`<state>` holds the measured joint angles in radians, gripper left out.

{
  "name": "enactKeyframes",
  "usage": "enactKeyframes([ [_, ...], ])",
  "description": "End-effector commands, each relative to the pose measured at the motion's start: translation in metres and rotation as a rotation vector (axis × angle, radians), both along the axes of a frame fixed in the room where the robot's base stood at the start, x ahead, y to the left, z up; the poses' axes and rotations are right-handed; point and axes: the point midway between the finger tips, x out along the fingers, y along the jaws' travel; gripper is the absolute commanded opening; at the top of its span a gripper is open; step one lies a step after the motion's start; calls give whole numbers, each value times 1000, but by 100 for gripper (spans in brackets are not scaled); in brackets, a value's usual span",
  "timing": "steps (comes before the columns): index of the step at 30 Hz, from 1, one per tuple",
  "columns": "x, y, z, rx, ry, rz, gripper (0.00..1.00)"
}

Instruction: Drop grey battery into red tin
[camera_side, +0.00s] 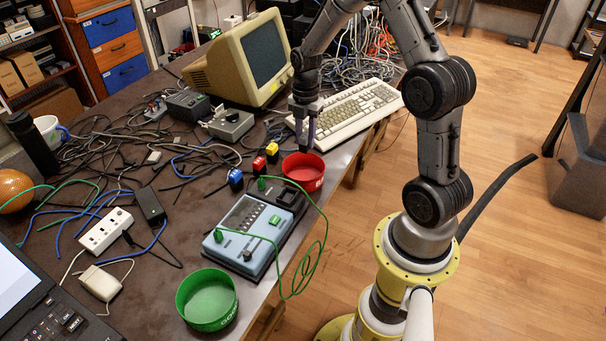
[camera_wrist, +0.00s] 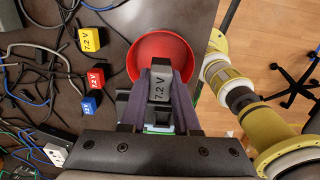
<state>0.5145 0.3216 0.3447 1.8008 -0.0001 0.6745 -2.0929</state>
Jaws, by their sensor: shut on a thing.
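In the wrist view my gripper (camera_wrist: 160,88) is shut on the grey battery (camera_wrist: 160,84), which carries the label "7.2 V". The grey battery is over the near part of the red tin (camera_wrist: 146,46) in that view. In the side view my gripper (camera_side: 304,146) points down just above the red tin (camera_side: 304,178), at its back rim. The grey battery is hard to make out there between the fingers. The tin stands upright, open at the top, near the table's right edge. The part of the tin below the gripper is hidden in the wrist view.
Yellow (camera_side: 272,149), red (camera_side: 259,165) and blue (camera_side: 236,179) batteries stand left of the red tin. A blue-grey device (camera_side: 243,243) with a green cable is in front. A green tin (camera_side: 207,299) stands nearer. A keyboard (camera_side: 350,112) lies behind. Cables cover the left table.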

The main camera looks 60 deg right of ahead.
Motion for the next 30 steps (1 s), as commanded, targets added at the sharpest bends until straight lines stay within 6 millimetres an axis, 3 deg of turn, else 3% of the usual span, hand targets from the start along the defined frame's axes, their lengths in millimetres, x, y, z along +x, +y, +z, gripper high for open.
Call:
enactKeyframes([
  [18, -2, -2, -55, 0, 0, -8, 0],
  [30, -2, -2, -60, 0, -1, -8, 0],
])
